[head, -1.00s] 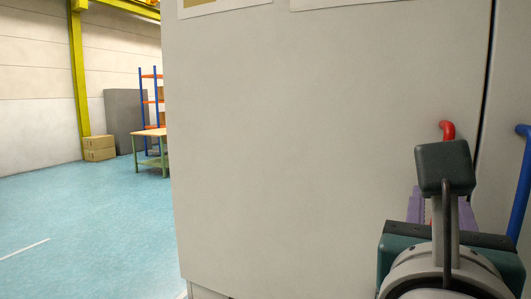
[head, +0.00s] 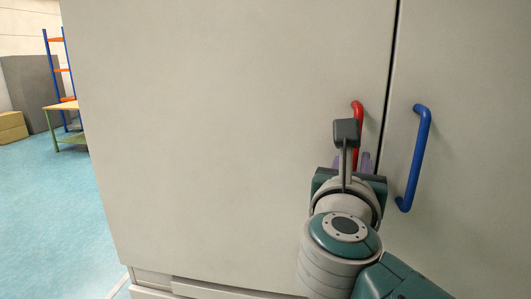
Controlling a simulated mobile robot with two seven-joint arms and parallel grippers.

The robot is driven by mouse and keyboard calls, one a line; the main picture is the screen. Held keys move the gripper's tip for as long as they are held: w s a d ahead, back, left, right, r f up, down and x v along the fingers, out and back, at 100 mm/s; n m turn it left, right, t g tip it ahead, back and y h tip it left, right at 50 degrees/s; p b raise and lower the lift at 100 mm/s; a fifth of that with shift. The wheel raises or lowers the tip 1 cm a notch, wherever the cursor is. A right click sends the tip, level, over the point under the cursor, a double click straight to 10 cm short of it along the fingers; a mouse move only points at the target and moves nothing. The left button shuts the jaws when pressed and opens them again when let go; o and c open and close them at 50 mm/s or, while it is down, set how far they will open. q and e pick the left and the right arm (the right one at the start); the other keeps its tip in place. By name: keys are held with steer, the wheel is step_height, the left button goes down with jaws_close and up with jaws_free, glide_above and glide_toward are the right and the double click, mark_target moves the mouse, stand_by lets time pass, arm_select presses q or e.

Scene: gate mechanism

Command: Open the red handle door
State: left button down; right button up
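The red handle (head: 357,110) is a vertical bar on the right edge of the large pale grey door (head: 220,130). The door looks closed, with a thin dark seam along its right side. My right gripper (head: 364,163) is in front of the lower part of the red handle. Its purple fingers show only in part behind my wrist, so I cannot tell whether they are open or shut on the handle. My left gripper is out of view.
A blue handle (head: 418,155) is on the neighbouring panel, just right of the seam and close to my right gripper. Blue floor (head: 60,220) lies open at the left. A work table (head: 62,108), shelving and boxes stand farther back.

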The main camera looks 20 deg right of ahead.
jaws_close()
stand_by(1.4)
